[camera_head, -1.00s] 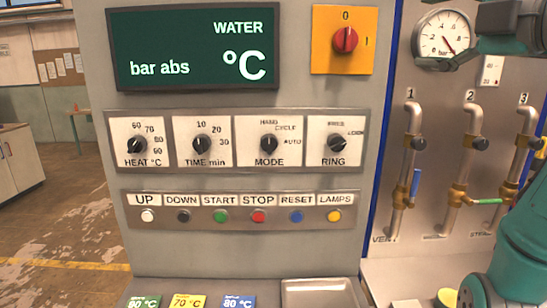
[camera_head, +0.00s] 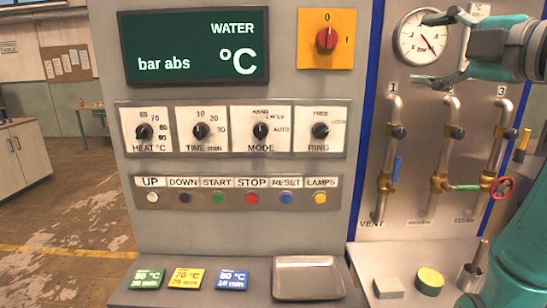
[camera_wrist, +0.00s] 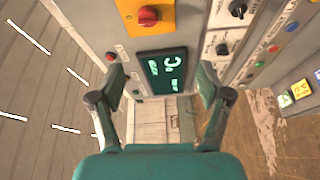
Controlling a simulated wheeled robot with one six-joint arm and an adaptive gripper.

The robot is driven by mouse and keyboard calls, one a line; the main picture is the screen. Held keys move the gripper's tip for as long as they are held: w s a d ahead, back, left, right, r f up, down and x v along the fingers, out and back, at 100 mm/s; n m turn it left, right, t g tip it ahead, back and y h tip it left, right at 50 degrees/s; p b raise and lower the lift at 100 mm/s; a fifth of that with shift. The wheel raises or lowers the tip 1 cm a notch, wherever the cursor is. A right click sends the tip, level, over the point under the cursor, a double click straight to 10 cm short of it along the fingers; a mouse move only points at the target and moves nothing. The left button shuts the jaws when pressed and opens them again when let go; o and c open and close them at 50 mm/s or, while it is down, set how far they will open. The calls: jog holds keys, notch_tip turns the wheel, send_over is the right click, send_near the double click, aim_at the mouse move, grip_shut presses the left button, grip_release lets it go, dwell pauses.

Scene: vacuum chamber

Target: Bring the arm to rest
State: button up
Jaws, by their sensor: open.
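My arm (camera_head: 525,240) comes in along the right side of the head view. My gripper (camera_head: 432,48) is at the upper right there, in front of the pressure gauge and pipe panel, its fingers pointing left. In the wrist view my gripper (camera_wrist: 160,95) shows two widely spread fingers with nothing between them. Beyond the fingers are the control cabinet's dark display (camera_wrist: 165,72) and the red knob on its yellow plate (camera_wrist: 147,16). I see no contact between the fingers and the cabinet.
The control cabinet (camera_head: 230,225) has knobs and coloured buttons. Pipes with valves, including a red handwheel (camera_head: 503,188), stand below the gripper. A metal tray (camera_head: 308,278), coloured cards (camera_head: 187,278), a grey block (camera_head: 389,288) and a yellow-green round item (camera_head: 430,281) lie on the ledge. Open floor (camera_head: 60,215) lies left.

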jog(key=w+f+m+h, duration=0.1)
jog(key=w+f+m, duration=0.25)
jog(key=f, duration=0.95)
jog(key=w+f+m+h, duration=0.1)
jog(key=w+f+m, duration=0.3)
jog(key=f, duration=0.9)
jog(key=s+f+m+h, duration=0.1)
jog(key=s+f+m, duration=0.2)
jog(key=f, duration=0.5)
jog(key=s+a+f+m+h, duration=0.1)
jog(key=s+f+m, duration=0.15)
jog(key=f, duration=0.55)
jog(key=s+f+m+h, duration=0.1)
jog(key=s+f+m, duration=0.25)
jog(key=f, duration=0.45)
jog(key=s+a+f+m+h, duration=0.1)
jog(key=s+f+m, duration=0.1)
jog(key=s+f, duration=0.75)
jog(key=s+a+f+m+h, duration=0.15)
jog(key=s+f, duration=0.45)
jog(key=s, duration=0.6)
jog(key=s+a+r+m+g, duration=0.1)
jog(key=s, duration=2)
jog(key=shift+s+a+r+g+y, duration=0.2)
jog(key=shift+s+a+g+y, duration=0.05)
jog(key=shift+a+g+y, duration=0.15)
